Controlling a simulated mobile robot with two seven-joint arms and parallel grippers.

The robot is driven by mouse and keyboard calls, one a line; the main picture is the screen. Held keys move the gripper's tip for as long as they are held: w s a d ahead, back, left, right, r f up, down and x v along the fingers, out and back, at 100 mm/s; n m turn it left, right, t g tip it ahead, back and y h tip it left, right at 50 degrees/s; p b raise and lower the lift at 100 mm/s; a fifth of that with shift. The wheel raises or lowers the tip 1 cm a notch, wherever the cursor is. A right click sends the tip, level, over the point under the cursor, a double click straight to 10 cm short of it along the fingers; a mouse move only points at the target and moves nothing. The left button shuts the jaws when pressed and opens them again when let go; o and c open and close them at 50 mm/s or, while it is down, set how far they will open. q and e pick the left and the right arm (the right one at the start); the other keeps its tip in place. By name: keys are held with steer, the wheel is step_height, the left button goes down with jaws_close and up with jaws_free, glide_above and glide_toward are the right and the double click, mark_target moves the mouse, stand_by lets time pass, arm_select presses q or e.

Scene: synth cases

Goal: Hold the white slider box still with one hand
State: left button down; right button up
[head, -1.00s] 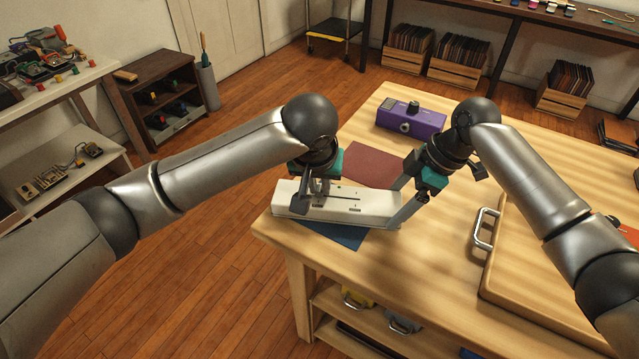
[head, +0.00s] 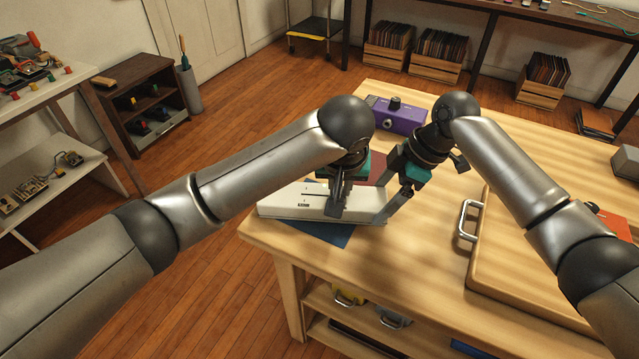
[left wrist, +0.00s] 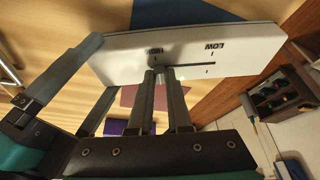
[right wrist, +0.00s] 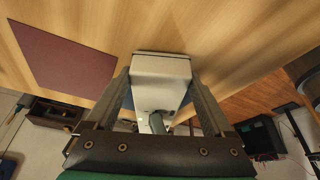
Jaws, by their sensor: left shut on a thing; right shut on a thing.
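The white slider box (head: 285,202) lies flat near the table's left corner. My right gripper (head: 385,200) is shut across its right end; in the right wrist view, the box's end (right wrist: 162,68) sits between the two fingers. My left gripper (head: 337,208) is shut on the slider knob on the box's top. In the left wrist view its fingertips (left wrist: 160,76) are at the HIGH end of the slot, away from the LOW label. The knob itself is mostly hidden by the fingers.
A blue mat (head: 325,234) shows under the box's front side and a maroon mat (left wrist: 128,95) lies behind it. A purple box (head: 405,118) stands further back. A wooden case (head: 530,260) with a metal handle (head: 468,221) lies to the right.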

arm_select(q)
steer(key=shift+d, duration=0.45)
arm_select(e)
steer(key=shift+a, duration=0.1)
arm_select(q)
steer(key=c, duration=0.8)
jaws_free()
steer(key=shift+c, duration=0.2)
steer(key=shift+a+r, duration=0.1)
steer(key=shift+r, duration=0.05)
steer(key=v, duration=1.1)
steer(key=shift+s+r, duration=0.25)
steer(key=shift+r, duration=0.1)
